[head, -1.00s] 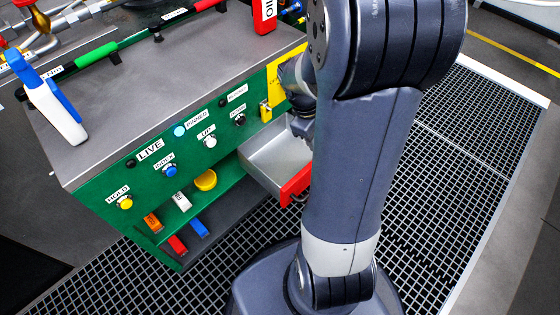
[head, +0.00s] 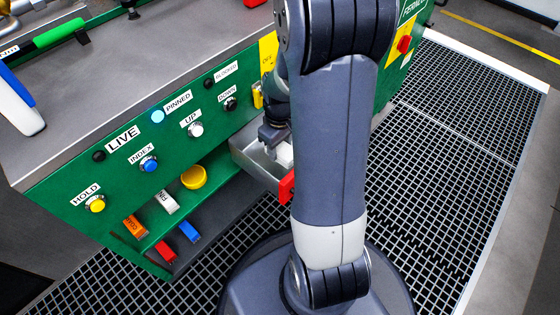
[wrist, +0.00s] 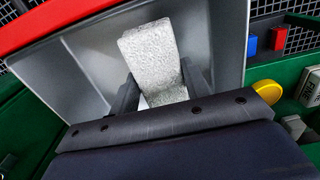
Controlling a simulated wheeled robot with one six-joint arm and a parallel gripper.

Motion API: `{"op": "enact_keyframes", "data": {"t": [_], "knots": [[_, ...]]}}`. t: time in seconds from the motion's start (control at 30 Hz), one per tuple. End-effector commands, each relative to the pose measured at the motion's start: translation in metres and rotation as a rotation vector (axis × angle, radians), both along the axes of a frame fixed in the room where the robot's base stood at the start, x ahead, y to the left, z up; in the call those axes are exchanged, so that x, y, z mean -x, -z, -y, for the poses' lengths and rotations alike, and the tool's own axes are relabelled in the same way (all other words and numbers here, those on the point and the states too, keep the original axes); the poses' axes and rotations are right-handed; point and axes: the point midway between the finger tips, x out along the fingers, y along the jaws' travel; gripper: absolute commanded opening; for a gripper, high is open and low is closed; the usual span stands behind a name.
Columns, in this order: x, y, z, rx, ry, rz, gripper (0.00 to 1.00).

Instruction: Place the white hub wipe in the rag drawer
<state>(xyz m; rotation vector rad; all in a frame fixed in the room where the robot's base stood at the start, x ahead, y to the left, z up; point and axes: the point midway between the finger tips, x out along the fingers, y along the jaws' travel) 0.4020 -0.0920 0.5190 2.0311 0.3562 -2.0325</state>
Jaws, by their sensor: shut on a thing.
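The white hub wipe (wrist: 150,55) is a pale, speckled cloth strip in the wrist view. My gripper (wrist: 158,92) is shut on it, one dark finger on each side. The wipe is over the inside of the grey metal drawer (wrist: 88,55), which is pulled out and has a red front (wrist: 60,20). I cannot tell whether the wipe touches the drawer floor. In the head view the drawer (head: 248,158) is partly hidden by my arm, and a bit of the white wipe (head: 285,154) shows below my gripper (head: 274,138).
The green cabinet (head: 60,225) has labelled buttons on its front. An open shelf beside the drawer holds a yellow round thing (head: 194,177) and several small blocks, including a blue one (head: 189,232). Dark grating (head: 450,190) covers the floor at the right.

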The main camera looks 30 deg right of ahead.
Motion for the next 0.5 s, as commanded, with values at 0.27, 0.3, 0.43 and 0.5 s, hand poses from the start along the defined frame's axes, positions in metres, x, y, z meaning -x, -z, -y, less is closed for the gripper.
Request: {"op": "enact_keyframes", "data": {"t": [0.27,0.3,0.43,0.5], "knots": [[0.001,0.025,0.000,0.000,0.000,-0.002,0.27],[0.001,0.032,0.000,0.000,0.000,-0.002,0.27],[0.001,0.052,0.000,0.000,0.000,-0.002,0.27],[0.000,0.055,0.000,0.000,0.000,-0.001,0.27]]}}
